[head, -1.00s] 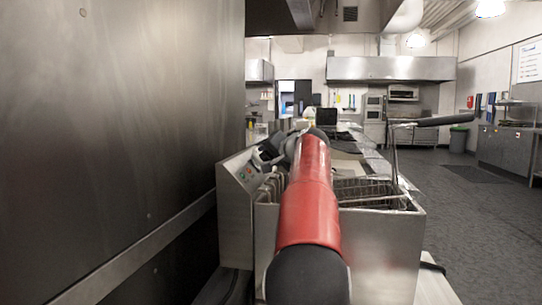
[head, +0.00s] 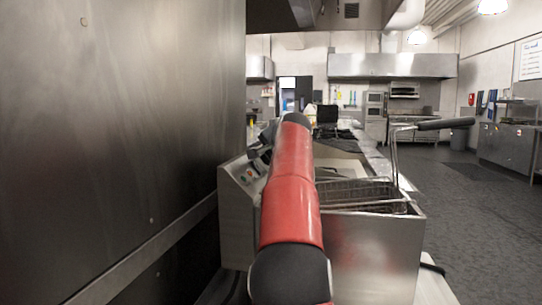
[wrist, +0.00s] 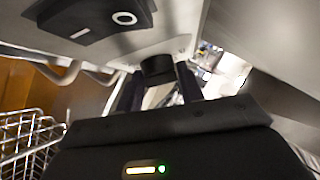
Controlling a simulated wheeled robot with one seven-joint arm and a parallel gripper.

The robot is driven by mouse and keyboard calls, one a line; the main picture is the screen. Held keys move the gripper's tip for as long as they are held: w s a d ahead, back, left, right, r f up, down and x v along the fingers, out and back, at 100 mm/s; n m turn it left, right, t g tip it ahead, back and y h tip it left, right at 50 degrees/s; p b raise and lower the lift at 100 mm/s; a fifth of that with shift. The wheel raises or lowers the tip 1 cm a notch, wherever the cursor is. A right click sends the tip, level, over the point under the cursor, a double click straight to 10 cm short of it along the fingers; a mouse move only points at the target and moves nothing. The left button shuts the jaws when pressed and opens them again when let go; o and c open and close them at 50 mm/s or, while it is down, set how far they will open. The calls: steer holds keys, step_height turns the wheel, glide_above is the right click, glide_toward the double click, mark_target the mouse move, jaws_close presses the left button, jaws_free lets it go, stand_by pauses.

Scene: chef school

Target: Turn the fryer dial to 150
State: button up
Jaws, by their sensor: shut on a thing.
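The steel fryer (head: 372,255) stands ahead, with its sloped control panel (head: 240,172) at its left end. In the wrist view the panel (wrist: 175,42) shows close up, with a black plate bearing light markings. A dark round dial (wrist: 157,68) sticks out from the panel's edge. My gripper (wrist: 158,90) has its two dark fingers on either side of the dial and is shut on it. In the head view my red arm covers part of the fryer, and the gripper is mostly hidden behind it. I cannot read the dial's setting.
A wire fry basket (head: 362,192) sits in the fryer's right side, its black handle (head: 445,124) sticking out to the right. It also shows at the wrist view's lower left (wrist: 28,140). A tall steel wall (head: 120,140) stands close on the left. Floor on the right is clear.

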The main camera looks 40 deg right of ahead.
steer(key=shift+w+f+m+g, duration=0.1)
steer(key=shift+m+g, duration=0.5)
steer(key=shift+w+a+m+g, duration=0.1)
steer(key=shift+w+m+g, duration=0.1)
steer(key=shift+m+g, duration=0.25)
steer(key=shift+r+h, duration=0.2)
steer(key=shift+h, duration=0.1)
steer(key=shift+s+f+m+g, duration=0.15)
steer(key=shift+f+m+g, duration=0.1)
steer(key=shift+m, duration=0.1)
steer(key=o, duration=0.7)
steer(key=shift+c, duration=0.2)
steer(key=shift+s+r, duration=0.1)
steer(key=shift+r, duration=0.05)
steer(key=v, duration=0.7)
steer(key=shift+s+a+r+b, duration=0.2)
steer(key=shift+b, duration=0.2)
